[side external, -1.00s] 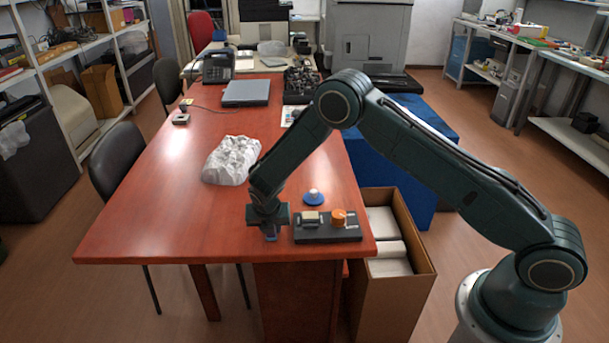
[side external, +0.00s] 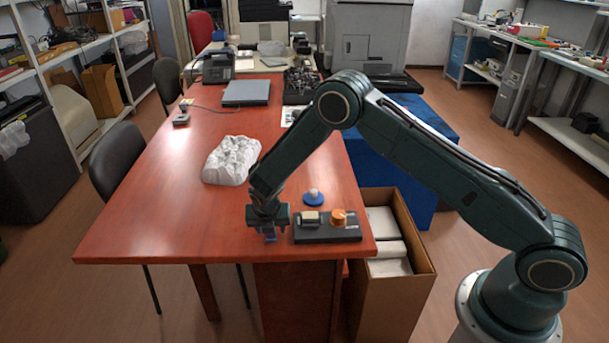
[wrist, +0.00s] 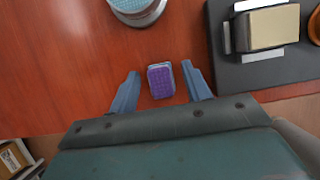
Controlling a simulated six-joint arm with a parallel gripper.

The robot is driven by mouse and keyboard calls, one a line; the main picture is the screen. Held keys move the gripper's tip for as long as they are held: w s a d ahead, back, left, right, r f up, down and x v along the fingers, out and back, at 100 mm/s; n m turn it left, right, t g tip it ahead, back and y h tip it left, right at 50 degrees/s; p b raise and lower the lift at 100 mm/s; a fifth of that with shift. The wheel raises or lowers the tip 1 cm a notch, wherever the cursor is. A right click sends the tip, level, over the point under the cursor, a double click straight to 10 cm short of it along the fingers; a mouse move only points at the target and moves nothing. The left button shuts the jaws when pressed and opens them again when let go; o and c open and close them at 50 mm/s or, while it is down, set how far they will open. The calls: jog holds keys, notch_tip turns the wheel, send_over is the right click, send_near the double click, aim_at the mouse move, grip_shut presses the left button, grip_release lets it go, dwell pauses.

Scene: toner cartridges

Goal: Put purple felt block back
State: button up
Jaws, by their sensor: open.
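The purple felt block (wrist: 160,80) lies on the red-brown table between the two blue fingers of my gripper (wrist: 164,88) in the wrist view. It has a purple top face and a grey-blue edge. Gaps show between the block and both fingers, so my gripper is open around it. In the side view my gripper (side external: 270,236) is low over the table near its front edge, just left of the dark tray (side external: 328,233). The block cannot be made out there.
The dark tray holds a beige block (side external: 311,217) and an orange round piece (side external: 339,217). A blue-based round piece (side external: 313,198) stands behind the tray. A white crumpled lump (side external: 232,160) lies farther back. The table's left side is clear.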

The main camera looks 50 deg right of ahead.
jog(key=v, duration=1.2)
jog(key=shift+d+r, duration=0.1)
dwell(0.4)
jog(key=s+d+r+m+t+y, duration=0.1)
jog(key=s+d+r+m, duration=0.1)
jog(key=s+r+m, duration=0.65)
jog(key=s+d+r+m+y, duration=0.1)
jog(key=s+d+r+m, duration=0.3)
jog(key=r, duration=0.8)
jog(key=s+r+m, duration=0.2)
jog(key=s+m, duration=0.5)
jog(key=s, duration=0.4)
jog(key=s+r+m+t+y, duration=0.1)
jog(key=s+r+m, duration=0.1)
jog(key=s+m, duration=0.5)
jog(key=s, duration=0.4)
jog(key=shift+s+d+r, duration=0.3)
jog(key=shift+d+r, duration=0.05)
jog(key=shift+r, duration=0.05)
